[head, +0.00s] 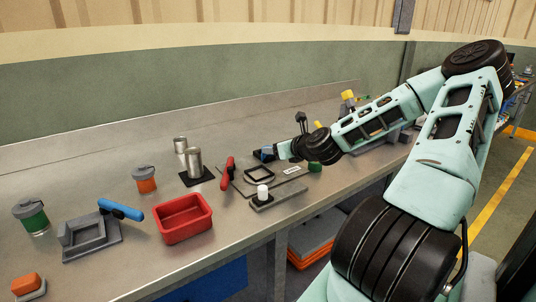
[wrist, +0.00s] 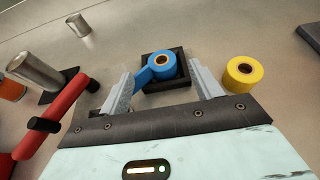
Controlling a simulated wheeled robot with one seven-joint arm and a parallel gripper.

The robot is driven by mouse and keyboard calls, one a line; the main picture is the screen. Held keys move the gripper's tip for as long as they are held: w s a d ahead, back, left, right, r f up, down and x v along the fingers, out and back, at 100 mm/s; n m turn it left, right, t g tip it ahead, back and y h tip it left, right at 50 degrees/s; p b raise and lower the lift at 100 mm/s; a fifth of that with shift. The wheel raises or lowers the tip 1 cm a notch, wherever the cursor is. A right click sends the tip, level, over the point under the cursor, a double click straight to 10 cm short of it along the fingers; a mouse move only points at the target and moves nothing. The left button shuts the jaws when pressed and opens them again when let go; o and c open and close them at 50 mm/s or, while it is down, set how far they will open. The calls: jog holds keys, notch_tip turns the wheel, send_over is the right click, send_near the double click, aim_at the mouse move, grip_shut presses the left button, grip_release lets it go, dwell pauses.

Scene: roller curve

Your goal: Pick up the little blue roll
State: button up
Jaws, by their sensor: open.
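The little blue roll (wrist: 163,65) is a ring of blue tape with a brown core and a loose tail. In the wrist view it sits in a dark square holder (wrist: 180,82), between and just beyond the fingertips of my open gripper (wrist: 160,85). The fingers stand on either side of it, and I cannot tell if they touch it. In the head view a bit of blue (head: 265,152) shows beside my gripper (head: 270,155), mostly hidden by the wrist.
A yellow roll (wrist: 243,74) stands right of the holder in the wrist view. A red-handled tool (wrist: 55,112) and a metal cylinder (wrist: 33,70) are on the left. In the head view a red bin (head: 183,219) stands near the table's front edge.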

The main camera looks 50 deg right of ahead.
jog(key=x, duration=0.5)
jog(key=shift+d, duration=0.15)
jog(key=c, duration=1)
